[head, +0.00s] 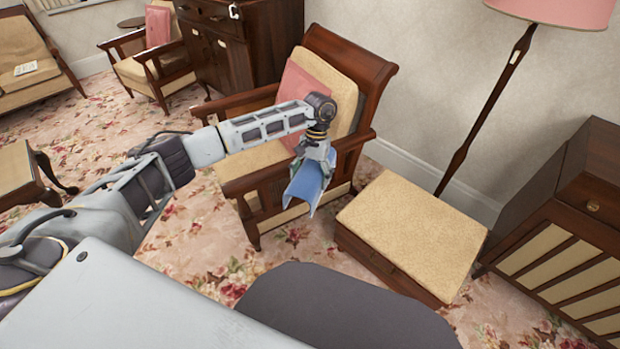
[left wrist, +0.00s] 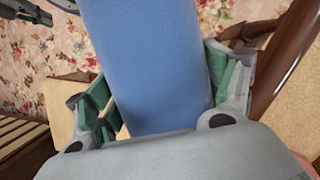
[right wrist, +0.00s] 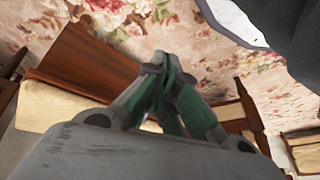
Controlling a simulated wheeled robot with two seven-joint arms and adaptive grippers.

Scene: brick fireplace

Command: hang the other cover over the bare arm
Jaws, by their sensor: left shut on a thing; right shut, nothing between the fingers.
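The armchair (head: 262,155) is wooden with beige cushions. Its left arm (head: 238,102) shows bare brown wood, and so does the visible part of its right arm (head: 353,140). My right gripper (right wrist: 172,65) is shut and empty, outside the head view. No second cover is visible.
A beige-topped footstool (head: 410,225) stands right of the armchair. A floor lamp (head: 490,100) rises behind it, and a slatted wooden cabinet (head: 570,235) stands at far right. A pink cushion (head: 300,90) rests against the chair back. Open flowered carpet (head: 185,265) lies left of the armchair.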

